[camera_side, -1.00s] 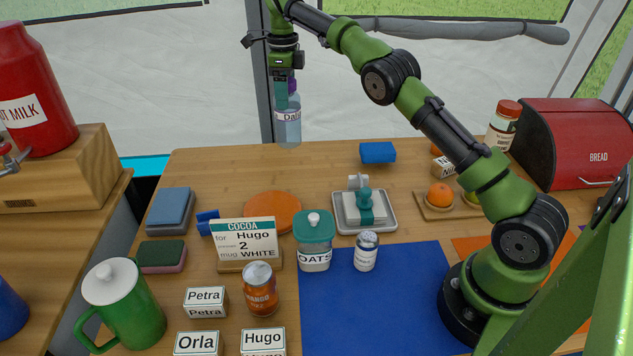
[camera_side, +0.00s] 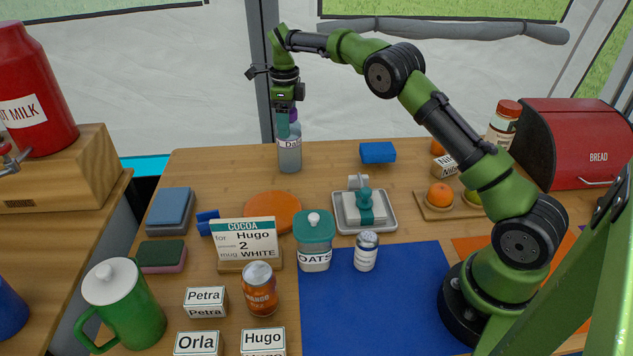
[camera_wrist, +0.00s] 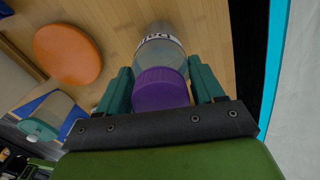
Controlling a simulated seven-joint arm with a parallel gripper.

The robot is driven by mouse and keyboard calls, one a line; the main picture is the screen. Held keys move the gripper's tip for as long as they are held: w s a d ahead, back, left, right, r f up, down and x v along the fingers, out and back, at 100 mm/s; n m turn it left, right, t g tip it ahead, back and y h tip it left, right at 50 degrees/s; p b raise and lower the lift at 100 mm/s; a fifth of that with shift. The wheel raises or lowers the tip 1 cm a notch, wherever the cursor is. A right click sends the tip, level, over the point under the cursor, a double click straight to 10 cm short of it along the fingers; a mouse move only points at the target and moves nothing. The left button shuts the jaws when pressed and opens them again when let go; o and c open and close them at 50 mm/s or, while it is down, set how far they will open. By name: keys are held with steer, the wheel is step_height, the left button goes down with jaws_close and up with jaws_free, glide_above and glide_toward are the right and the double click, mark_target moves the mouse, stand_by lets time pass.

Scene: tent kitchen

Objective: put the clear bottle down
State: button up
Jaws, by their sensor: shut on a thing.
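The clear bottle (camera_side: 289,158) has a purple cap and a white label and is upright at the back of the wooden table. My gripper (camera_side: 289,128) is above it with its fingers around its upper part. In the wrist view the bottle's purple cap (camera_wrist: 161,89) sits between the two teal fingers of my gripper (camera_wrist: 164,88), and the clear body extends beyond them toward the wood. The bottle's base appears at or very near the table top; I cannot tell whether it touches.
An orange disc (camera_side: 272,212) lies in front of the bottle. A blue block (camera_side: 377,152) lies to its right. A tray (camera_side: 389,222) with a butter dish stands nearer the front. The wood immediately around the bottle is clear, with the table's back edge close behind.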

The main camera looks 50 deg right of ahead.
steer(key=o, duration=1.3)
steer(key=shift+f, duration=0.15)
steer(key=shift+o, duration=0.2)
step_height(320, 180, up, 8)
steer(key=shift+f, duration=0.1)
steer(key=s+a+r+n+t+y, duration=0.1)
steer(key=s+a+r+n+t, duration=0.3)
steer(key=s+r+n, duration=0.85)
steer(key=s+a+f+n+t, duration=0.1)
steer(key=s+a+f+n, duration=0.1)
steer(key=s+n, duration=0.2)
steer(key=s+a+f+n+t, duration=0.1)
steer(key=s+a+f+n, duration=0.2)
steer(key=s, duration=0.7)
steer(key=s+a+f+n+t+y, duration=0.1)
steer(key=s+a+f+n, duration=0.1)
steer(key=s+n, duration=0.4)
steer(key=shift+s+a+f, duration=0.2)
steer(key=shift+s+a, duration=0.5)
